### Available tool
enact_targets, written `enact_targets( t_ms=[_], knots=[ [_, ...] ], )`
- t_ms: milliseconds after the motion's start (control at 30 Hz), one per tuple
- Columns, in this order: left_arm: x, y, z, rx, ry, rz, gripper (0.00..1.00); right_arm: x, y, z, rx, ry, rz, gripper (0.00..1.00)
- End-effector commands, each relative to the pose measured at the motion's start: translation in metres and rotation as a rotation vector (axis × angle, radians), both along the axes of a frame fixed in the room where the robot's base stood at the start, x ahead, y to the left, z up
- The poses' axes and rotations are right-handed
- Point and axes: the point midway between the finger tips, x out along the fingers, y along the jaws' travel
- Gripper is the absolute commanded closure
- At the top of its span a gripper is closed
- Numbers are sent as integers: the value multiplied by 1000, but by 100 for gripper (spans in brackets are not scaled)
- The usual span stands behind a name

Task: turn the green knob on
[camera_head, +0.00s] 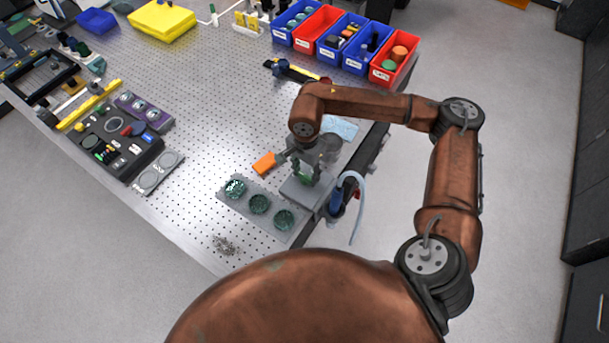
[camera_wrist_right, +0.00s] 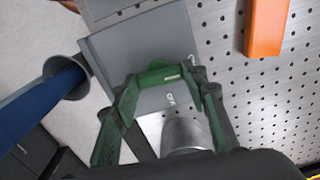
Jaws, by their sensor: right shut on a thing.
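The green knob (camera_wrist_right: 158,76) shows in the right wrist view as a short green bar with a white line near its right end. It sits on a grey box (camera_wrist_right: 105,50), which also shows in the head view (camera_head: 291,193) near the bench's front right edge. Small white lettering is beside the knob; its exact reading is unclear. My right gripper (camera_head: 306,171) reaches down over the box. In the wrist view its fingers (camera_wrist_right: 163,84) are on either side of the knob, shut on it. In the head view the gripper largely hides the knob. My left gripper is not in view.
A blue tool in a holder (camera_head: 336,200) stands at the bench edge, beside the box. Red and blue bins (camera_head: 394,66) stand farther back.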

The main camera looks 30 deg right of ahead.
Motion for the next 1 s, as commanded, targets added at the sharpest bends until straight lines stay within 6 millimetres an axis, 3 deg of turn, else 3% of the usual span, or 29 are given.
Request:
enact_targets(
  t_ms=[200,733,767,1000],
  knots=[
    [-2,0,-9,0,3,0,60,-1,1,-1,2,1,70,84],
    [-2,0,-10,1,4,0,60,-1,1,0,1,2,94,84],
    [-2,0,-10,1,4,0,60,-1,1,0,1,2,94,59],
    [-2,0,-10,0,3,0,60,-1,1,0,0,1,92,43]
  ],
)
